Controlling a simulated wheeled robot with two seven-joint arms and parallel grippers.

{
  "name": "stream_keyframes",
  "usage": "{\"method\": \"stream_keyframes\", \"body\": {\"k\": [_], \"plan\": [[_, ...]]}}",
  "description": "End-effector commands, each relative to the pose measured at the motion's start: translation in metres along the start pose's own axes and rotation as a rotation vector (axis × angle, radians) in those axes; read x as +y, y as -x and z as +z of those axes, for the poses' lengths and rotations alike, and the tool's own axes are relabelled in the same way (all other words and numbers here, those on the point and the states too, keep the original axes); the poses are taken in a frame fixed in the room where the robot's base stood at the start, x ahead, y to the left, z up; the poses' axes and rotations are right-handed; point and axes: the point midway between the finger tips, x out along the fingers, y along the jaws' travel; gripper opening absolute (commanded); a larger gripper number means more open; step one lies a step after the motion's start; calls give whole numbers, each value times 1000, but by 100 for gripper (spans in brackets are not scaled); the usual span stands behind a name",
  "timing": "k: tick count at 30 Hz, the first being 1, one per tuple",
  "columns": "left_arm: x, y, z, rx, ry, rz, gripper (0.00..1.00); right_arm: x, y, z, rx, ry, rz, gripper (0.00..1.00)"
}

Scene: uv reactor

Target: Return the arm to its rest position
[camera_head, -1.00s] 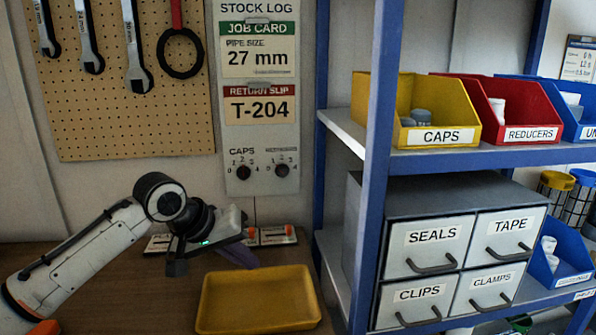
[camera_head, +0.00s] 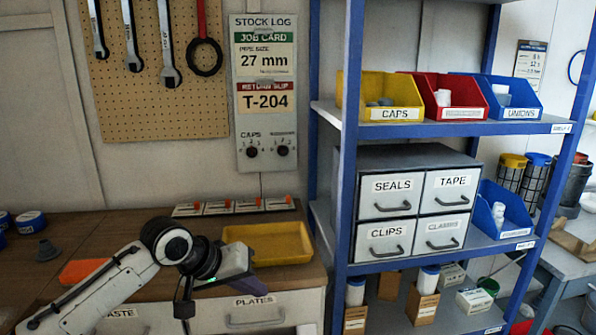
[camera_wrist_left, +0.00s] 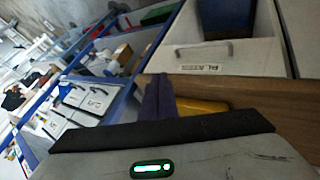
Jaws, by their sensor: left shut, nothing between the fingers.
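My left arm comes in from the lower left in the head view, bent at a dark round joint. My left gripper (camera_head: 243,283) is shut and empty, with purple fingers, in front of the workbench's front edge and the yellow tray. In the left wrist view its purple fingers (camera_wrist_left: 158,100) show together beyond the dark edge of the gripper body. My right gripper is not in view.
The workbench (camera_head: 110,228) carries a yellow tray (camera_head: 300,257) and an orange block (camera_head: 84,271). A drawer marked PLATES (camera_head: 255,312) lies below, close to the gripper. The blue shelf rack (camera_head: 345,170) stands to the right, with bins and drawers.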

Motion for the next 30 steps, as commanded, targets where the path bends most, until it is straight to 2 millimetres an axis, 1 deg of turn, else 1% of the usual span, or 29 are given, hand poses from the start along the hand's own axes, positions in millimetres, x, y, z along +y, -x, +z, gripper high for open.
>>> {"method": "stream_keyframes", "body": {"k": [1,4,8,11,14,15,17,18,20,21,23,24,26,27,29,30], "plan": [[0,-10,11,-2,-6,13,0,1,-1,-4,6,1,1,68],[-1,-26,28,7,-22,34,0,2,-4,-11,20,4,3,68],[-5,-50,56,23,-43,64,0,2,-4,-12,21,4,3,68],[-9,-71,88,43,-58,89,0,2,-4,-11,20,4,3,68],[-18,-91,127,80,-72,108,0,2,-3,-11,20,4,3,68],[-22,-97,143,98,-78,111,0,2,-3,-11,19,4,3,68],[-30,-104,167,124,-86,108,0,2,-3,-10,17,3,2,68],[-37,-108,183,141,-90,101,0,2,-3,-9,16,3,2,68],[-48,-112,208,166,-97,85,0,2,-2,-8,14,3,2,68],[-56,-113,226,182,-103,71,0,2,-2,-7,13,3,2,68],[-69,-112,251,203,-112,42,0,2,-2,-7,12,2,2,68],[-78,-110,269,215,-120,18,0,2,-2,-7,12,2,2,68],[-94,-105,297,229,-135,-23,0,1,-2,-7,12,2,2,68],[-104,-100,315,235,-148,-53,0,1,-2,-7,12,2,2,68],[-119,-92,340,241,-170,-99,0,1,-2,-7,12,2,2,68],[-128,-86,356,242,-187,-129,0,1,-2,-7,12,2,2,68]]}}
